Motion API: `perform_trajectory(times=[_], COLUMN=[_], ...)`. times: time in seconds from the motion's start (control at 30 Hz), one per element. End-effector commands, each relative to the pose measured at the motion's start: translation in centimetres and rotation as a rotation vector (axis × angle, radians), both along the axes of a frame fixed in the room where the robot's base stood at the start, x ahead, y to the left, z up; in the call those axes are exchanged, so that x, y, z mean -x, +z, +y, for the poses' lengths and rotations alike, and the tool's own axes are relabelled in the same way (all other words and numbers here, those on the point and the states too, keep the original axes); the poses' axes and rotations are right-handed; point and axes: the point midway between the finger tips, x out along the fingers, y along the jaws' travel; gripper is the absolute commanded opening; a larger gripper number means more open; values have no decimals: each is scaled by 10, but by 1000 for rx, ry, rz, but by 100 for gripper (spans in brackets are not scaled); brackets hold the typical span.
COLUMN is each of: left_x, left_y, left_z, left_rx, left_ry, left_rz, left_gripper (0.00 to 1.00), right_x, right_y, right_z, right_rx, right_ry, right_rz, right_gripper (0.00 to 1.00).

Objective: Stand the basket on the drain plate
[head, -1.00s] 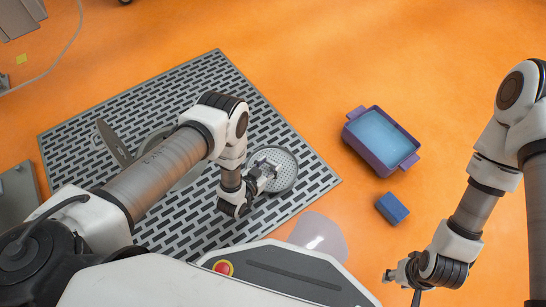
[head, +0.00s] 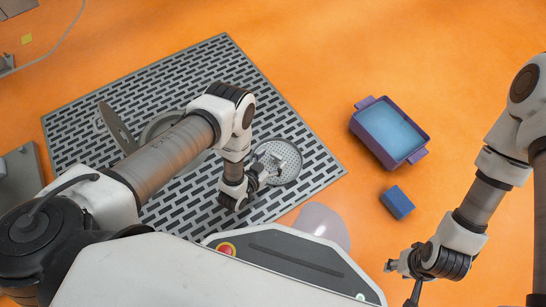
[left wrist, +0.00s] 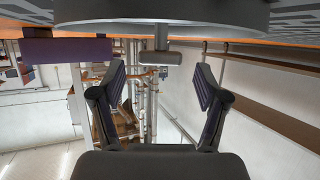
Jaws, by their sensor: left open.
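The basket (head: 287,173) is a round grey perforated dish with a small handle, resting on the right part of the drain plate as far as I can tell. The drain plate (head: 215,65) is a large grey slotted sheet on the floor. My left gripper (head: 262,172) is just left of the basket's handle, open. In the left wrist view its two fingers (left wrist: 160,95) are apart with nothing between them. The grey rim of the basket (left wrist: 160,18) crosses the top there, with the handle tab (left wrist: 160,58) beyond the fingertips. My right gripper (head: 392,267) is at lower right, away from the basket; its jaws are too small to judge.
A round grey vessel (head: 160,123) with a tilted lid (head: 117,127) stands on the plate's left part, partly behind my left arm. A purple tray (head: 418,155) with blue inside and a blue block (head: 397,202) lie on the orange floor to the right. Open floor surrounds them.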

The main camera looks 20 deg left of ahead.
Motion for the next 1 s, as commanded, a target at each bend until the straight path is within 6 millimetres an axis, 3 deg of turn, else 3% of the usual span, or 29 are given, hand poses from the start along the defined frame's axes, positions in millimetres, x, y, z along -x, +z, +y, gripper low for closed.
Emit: perform_trajectory(times=[0.03,0.2,0.4,0.77,0.87,0.93,1.0], left_x=[10,50,87,96,93,95,114], left_y=[10,29,42,42,46,53,69], left_z=[3,14,25,27,33,45,61], left_rx=[-1,0,0,0,-21,-52,-86], left_ry=[1,2,1,1,14,42,90], left_rz=[4,6,2,3,95,256,482], left_gripper=[74,74,74,74,74,74,74], right_x=[0,1,2,2,2,2,2], right_y=[12,37,53,53,54,54,54], right_z=[0,1,1,1,1,1,1], right_rx=[0,-1,-1,-1,-1,-1,-1], right_ry=[2,6,9,9,9,9,9], right_rz=[1,4,6,6,6,6,6], right_gripper=[40,40,40,40,40,40,40])
